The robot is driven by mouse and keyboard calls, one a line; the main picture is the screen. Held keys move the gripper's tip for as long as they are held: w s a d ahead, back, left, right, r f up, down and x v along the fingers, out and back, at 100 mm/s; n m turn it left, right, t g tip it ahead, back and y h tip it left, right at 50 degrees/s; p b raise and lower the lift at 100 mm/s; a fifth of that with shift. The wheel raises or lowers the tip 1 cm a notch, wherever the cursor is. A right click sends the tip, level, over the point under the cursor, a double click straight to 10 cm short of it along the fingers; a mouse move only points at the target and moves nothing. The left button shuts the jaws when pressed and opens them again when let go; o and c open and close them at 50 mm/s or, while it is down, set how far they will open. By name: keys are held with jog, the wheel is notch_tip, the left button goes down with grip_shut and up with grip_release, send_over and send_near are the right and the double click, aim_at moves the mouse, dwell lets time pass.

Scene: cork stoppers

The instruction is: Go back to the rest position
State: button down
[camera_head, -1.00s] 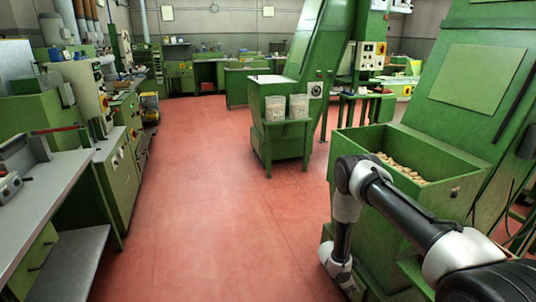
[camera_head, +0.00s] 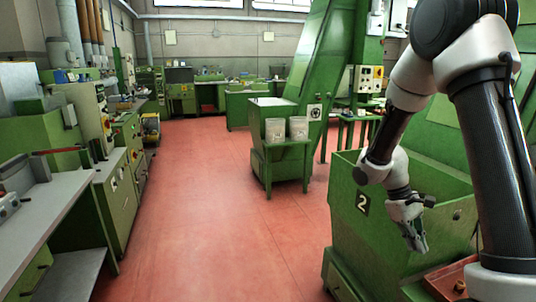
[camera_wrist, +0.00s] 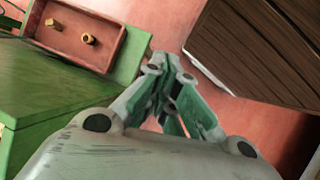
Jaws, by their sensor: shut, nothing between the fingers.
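My gripper (camera_head: 420,246) is shut and empty. In the head view it hangs tilted downward in front of the green bin marked 2 (camera_head: 345,215). In the wrist view its green-grey fingers (camera_wrist: 168,66) are closed together with nothing between them. My arm is raised and bent on the right of the head view, hiding part of the bin and what lies in it.
A red tray (camera_wrist: 108,62) with two corks (camera_wrist: 88,39) (camera_wrist: 53,23) sits beside a green surface; it also shows at lower right (camera_head: 436,283). A dark slatted wooden thing (camera_wrist: 250,48) is near the fingers. Open red floor (camera_head: 215,215) lies left.

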jog(key=s+a+r+m+t+y, duration=0.2)
jog(key=s+r+t, duration=0.2)
jog(key=s+r, duration=0.4)
jog(key=s+a+r+m+t+y, duration=0.2)
jog(key=s+r+t, duration=0.2)
jog(key=s+r, duration=0.4)
notch_tip(320, 180, up, 7)
jog(key=shift+s+a+f+m, duration=0.2)
jog(key=shift+s+m, duration=0.1)
jog(key=shift+m, duration=0.1)
jog(key=shift+d, duration=0.15)
